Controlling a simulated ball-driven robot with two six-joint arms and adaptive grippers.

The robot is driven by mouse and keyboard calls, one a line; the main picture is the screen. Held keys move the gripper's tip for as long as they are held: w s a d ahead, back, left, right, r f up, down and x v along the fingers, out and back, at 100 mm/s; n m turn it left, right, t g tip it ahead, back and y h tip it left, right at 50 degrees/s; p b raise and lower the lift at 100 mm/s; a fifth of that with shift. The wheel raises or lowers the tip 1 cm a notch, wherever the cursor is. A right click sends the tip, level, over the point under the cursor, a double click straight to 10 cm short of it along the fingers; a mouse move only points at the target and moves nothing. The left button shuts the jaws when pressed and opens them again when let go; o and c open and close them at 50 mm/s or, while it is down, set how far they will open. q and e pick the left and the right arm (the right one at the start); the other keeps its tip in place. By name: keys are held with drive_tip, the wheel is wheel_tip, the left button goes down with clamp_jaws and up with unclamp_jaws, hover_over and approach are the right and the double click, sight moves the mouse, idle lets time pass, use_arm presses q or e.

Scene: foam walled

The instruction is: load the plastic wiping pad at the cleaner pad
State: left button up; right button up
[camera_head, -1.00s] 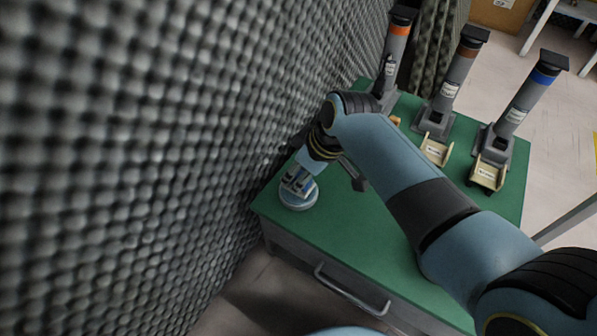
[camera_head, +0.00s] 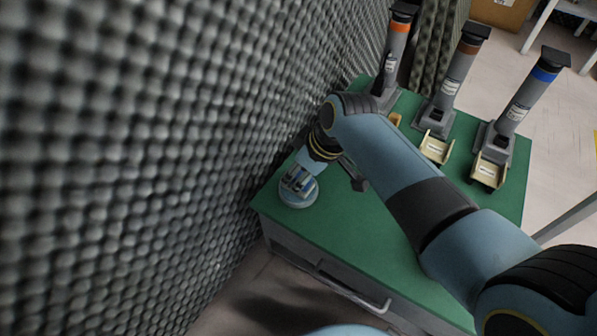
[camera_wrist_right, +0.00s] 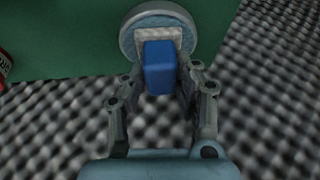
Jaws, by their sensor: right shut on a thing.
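The round grey-blue cleaner pad (camera_head: 301,204) lies at the near left corner of the green table. It also shows at the top of the right wrist view (camera_wrist_right: 128,40), with a pale square patch (camera_wrist_right: 158,33) in its middle. My right gripper (camera_head: 298,184) reaches down over it, seen in the right wrist view (camera_wrist_right: 158,75) with its fingers shut on a blue block (camera_wrist_right: 159,70), apparently the plastic wiping pad. The block overlaps the pale square's near edge; I cannot tell whether they touch. My left gripper is not in view.
Grey foam wall (camera_head: 150,150) stands close along the left. Three grey column dispensers with orange (camera_head: 397,40), brown (camera_head: 455,75) and blue (camera_head: 525,95) bands stand at the back of the green table (camera_head: 340,235). Pale trays (camera_head: 436,149) sit before them. The table's front is clear.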

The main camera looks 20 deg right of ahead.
sight(299, 173)
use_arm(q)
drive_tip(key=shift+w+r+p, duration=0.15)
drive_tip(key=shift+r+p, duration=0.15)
use_arm(e)
drive_tip(key=shift+f, duration=0.1)
idle(0.8)
idle(0.5)
drive_tip(key=shift+r+p, duration=0.85)
drive_tip(key=shift+r, duration=0.05)
drive_tip(key=shift+r+p, duration=0.45)
drive_tip(key=shift+p, duration=0.05)
drive_tip(key=shift+r+p, duration=1.05)
drive_tip(key=shift+p, duration=0.05)
wheel_tip(299, 173, up, 2)
drive_tip(key=shift+r+p, duration=0.1)
drive_tip(key=shift+p, duration=0.95)
drive_tip(key=shift+r, duration=0.1)
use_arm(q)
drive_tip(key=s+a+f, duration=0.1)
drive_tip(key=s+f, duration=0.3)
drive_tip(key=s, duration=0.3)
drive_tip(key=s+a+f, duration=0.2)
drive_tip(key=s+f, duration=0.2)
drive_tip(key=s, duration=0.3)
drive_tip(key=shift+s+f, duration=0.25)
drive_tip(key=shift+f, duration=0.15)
